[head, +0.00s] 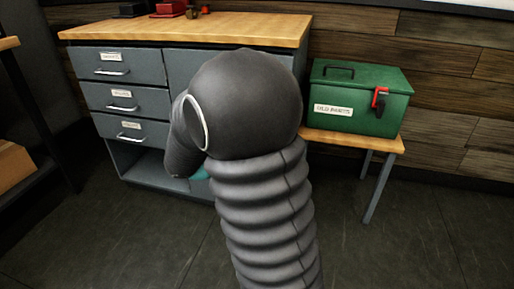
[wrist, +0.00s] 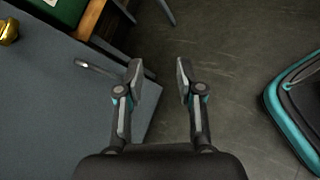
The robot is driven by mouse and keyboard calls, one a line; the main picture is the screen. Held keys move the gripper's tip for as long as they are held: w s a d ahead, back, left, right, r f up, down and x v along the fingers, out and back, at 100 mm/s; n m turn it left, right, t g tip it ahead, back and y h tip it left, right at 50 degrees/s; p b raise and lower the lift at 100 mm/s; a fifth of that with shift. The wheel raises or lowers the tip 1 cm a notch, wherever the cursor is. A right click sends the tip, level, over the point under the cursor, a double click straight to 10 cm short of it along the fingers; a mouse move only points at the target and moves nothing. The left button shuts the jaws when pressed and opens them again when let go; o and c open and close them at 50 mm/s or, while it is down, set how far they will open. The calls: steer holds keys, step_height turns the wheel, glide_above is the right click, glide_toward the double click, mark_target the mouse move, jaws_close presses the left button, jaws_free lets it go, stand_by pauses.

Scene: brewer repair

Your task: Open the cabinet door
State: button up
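The grey cabinet (head: 122,66) stands at the left in the head view. My arm hides most of its right part, where a plain grey panel (head: 188,66) shows. In the wrist view a flat grey panel (wrist: 50,110), seemingly the cabinet door, fills the left side. A bar handle (wrist: 95,69) sticks out near its edge. My gripper (wrist: 159,73) is open and empty, with its left finger close to the handle's end; I cannot tell if they touch. The fingers are hidden in the head view. I cannot tell if the door is ajar.
A green box (head: 345,93) stands on a wooden bench (head: 375,143) right of the cabinet. The cabinet has labelled drawers (head: 125,98) and a wooden top (head: 190,30). A brass-coloured object (wrist: 8,32) shows at the wrist view's left edge. Floor (head: 420,240) at the right is clear.

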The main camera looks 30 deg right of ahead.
steer(key=w+d+f+n+t+h, duration=0.4)
steer(key=w+f+n+h, duration=0.2)
steer(key=w+f+n, duration=0.6)
steer(key=w+d+m, duration=0.1)
steer(key=d, duration=0.3)
steer(key=w+d+r+m, duration=0.1)
steer(key=d, duration=0.3)
steer(key=w+d+r, duration=0.1)
steer(key=d, duration=0.4)
steer(key=shift+r+m, duration=0.1)
steer(key=shift+m, duration=0.3)
jaws_close()
